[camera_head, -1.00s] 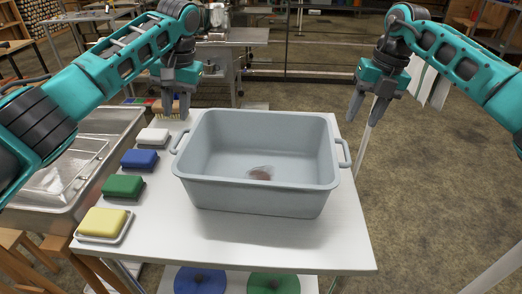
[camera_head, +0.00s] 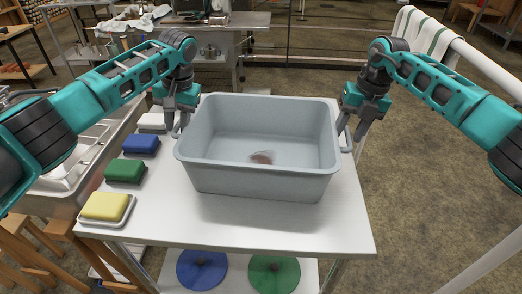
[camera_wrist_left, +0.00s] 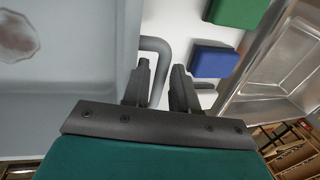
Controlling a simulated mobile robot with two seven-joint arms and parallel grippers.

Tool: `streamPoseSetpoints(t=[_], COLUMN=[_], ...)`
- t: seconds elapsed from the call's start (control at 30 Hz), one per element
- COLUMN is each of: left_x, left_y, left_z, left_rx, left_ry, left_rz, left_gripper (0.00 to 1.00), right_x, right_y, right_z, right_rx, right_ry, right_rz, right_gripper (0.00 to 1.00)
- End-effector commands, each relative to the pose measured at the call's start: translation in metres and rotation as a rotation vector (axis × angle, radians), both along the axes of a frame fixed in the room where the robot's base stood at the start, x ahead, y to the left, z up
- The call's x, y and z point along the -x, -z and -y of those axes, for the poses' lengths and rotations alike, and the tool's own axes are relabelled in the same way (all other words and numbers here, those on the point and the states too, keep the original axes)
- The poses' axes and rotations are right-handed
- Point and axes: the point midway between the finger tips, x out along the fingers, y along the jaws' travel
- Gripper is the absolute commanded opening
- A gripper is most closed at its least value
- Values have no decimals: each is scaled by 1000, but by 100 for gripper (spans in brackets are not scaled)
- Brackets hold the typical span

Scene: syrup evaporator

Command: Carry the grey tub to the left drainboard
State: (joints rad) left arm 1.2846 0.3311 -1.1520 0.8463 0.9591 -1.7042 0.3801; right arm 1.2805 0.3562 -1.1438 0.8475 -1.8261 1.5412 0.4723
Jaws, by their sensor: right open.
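The grey tub (camera_head: 262,183) stands on the white table (camera_head: 285,228), with a brownish patch on its floor. My left gripper (camera_head: 179,134) is open at the tub's left side. In the left wrist view, the tub's grey handle (camera_wrist_left: 160,47) runs down between the two open fingers (camera_wrist_left: 160,90), with a gap showing. My right gripper (camera_head: 351,136) is open at the tub's right handle (camera_head: 346,147); whether the handle is between its fingers is unclear. The metal sink unit with the drainboard (camera_head: 70,170) is left of the table, partly hidden by my left arm.
Yellow (camera_head: 105,206), green (camera_head: 125,170), blue (camera_head: 141,144) and white (camera_head: 153,121) sponges line the table's left edge, between tub and sink. A wooden stool (camera_head: 35,240) stands at front left. A rail with a striped towel (camera_head: 425,32) is at the right.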

Motion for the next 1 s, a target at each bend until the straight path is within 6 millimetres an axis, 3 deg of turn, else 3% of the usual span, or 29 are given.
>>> streamPoseSetpoints(t=[0.23,0.67,0.93,1.0], left_x=[0,0,0,0], left_y=[30,36,36,36], left_z=[-7,-8,-8,-8], left_rx=[-1,0,0,0], left_ry=[0,0,0,0], left_rz=[-1,0,0,0], left_gripper=[27,26,1,0], right_x=[0,0,0,0], right_y=[30,36,36,36], right_z=[-6,-7,-7,-7], right_rx=[0,-1,-1,-1], right_ry=[0,0,-1,-1], right_rz=[-1,1,1,1], right_gripper=[43,42,17,10])
